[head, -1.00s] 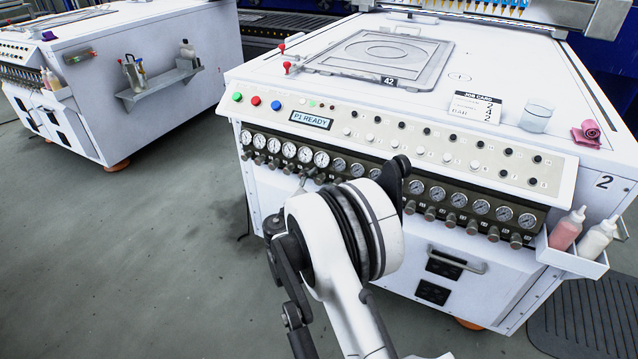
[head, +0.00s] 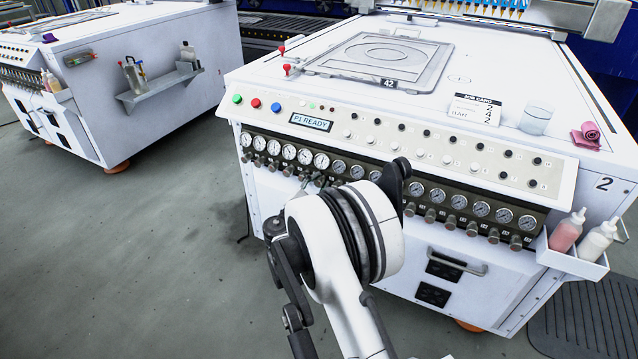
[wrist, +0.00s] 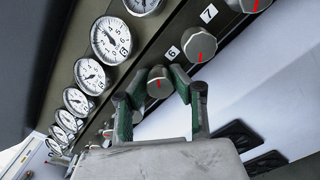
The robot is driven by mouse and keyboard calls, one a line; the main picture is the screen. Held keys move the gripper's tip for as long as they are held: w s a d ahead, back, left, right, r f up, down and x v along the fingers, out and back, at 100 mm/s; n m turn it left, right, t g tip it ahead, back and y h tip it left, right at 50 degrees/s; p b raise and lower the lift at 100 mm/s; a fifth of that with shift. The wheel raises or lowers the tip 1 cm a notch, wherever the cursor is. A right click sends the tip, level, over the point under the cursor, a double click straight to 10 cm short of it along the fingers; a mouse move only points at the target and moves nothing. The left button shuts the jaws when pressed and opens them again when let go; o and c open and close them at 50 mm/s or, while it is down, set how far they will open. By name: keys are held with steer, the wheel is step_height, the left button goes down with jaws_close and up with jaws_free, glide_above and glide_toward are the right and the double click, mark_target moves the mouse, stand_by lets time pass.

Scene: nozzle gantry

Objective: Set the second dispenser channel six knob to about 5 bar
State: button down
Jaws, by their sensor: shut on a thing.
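The second dispenser (head: 340,245) is the white machine marked 2 in the head view. Its front carries a row of round gauges above dark knobs. In the wrist view my gripper (wrist: 157,76) has its green-padded fingers shut on a grey knob with a red mark, the channel six knob (wrist: 160,87). A label 6 (wrist: 172,52) sits just beside it. The channel six gauge (wrist: 111,38) is up and to the left, with a dark needle; its exact reading is too small to tell.
The neighbouring knob (wrist: 200,44) near label 7 lies close to my right finger. Bottles stand in a side holder (head: 572,262) at the machine's right corner. A drawer handle (head: 458,262) sticks out below. Open floor lies to the left.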

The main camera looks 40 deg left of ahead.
steer(key=m, duration=0.3)
steer(key=shift+m, duration=0.4)
steer(key=m, duration=0.3)
steer(key=shift+m, duration=0.3)
steer(key=m, duration=0.4)
steer(key=shift+m, duration=1.8)
steer(key=c, duration=1.5)
jaws_free()
steer(key=shift+r, duration=0.1)
steer(key=shift+o, duration=0.2)
